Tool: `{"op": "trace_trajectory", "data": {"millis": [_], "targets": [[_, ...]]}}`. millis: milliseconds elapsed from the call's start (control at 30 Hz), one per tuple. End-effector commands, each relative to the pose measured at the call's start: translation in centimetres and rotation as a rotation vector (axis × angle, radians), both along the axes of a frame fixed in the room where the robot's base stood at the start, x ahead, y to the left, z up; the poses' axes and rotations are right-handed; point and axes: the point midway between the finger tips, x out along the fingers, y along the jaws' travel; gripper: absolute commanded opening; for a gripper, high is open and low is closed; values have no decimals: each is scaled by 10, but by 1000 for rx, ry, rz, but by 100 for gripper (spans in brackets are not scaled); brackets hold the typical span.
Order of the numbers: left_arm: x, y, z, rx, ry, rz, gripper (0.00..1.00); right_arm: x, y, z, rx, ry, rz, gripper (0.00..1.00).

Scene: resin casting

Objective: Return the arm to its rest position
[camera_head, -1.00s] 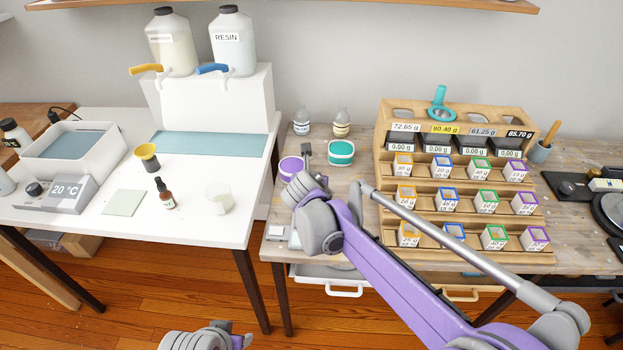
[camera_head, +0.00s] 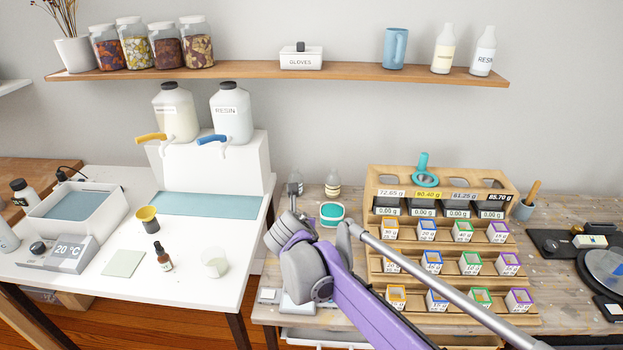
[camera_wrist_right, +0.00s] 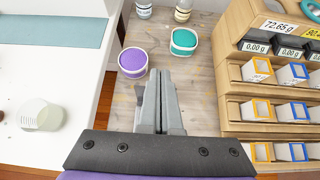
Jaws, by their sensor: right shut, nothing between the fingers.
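My right arm, purple and grey, reaches in from the lower right of the head view over the wooden bench. Its gripper (camera_head: 295,184) points away from me above the bench, left of a teal-lidded tub (camera_head: 332,212). In the right wrist view the gripper (camera_wrist_right: 160,76) is shut, with its two fingers together and nothing between them. A purple-lidded tub (camera_wrist_right: 132,61) stands just beyond and left of the fingertips there, and the teal-lidded tub (camera_wrist_right: 184,40) is further right. In the head view my wrist hides most or all of the purple-lidded tub. My left gripper is not in view.
A wooden rack (camera_head: 450,315) of small boxes and scales stands right of my arm. Small bottles (camera_head: 333,186) stand behind the tubs. The white table (camera_head: 205,292) on the left holds a cup (camera_head: 214,261) and dropper bottle (camera_head: 163,256). A shelf (camera_head: 280,85) spans the wall.

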Motion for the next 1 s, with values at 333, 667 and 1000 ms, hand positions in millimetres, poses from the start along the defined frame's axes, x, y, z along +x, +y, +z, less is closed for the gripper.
{"op": "trace_trajectory", "data": {"millis": [333, 667, 1000], "targets": [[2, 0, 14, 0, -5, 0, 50, -64, -99, 11, 474, 84, -484, 0], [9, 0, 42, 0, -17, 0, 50, -226, -216, -11, 1381, 109, -1524, 0], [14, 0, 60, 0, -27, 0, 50, -339, -241, -54, 1964, 3, -2308, 0]]}}
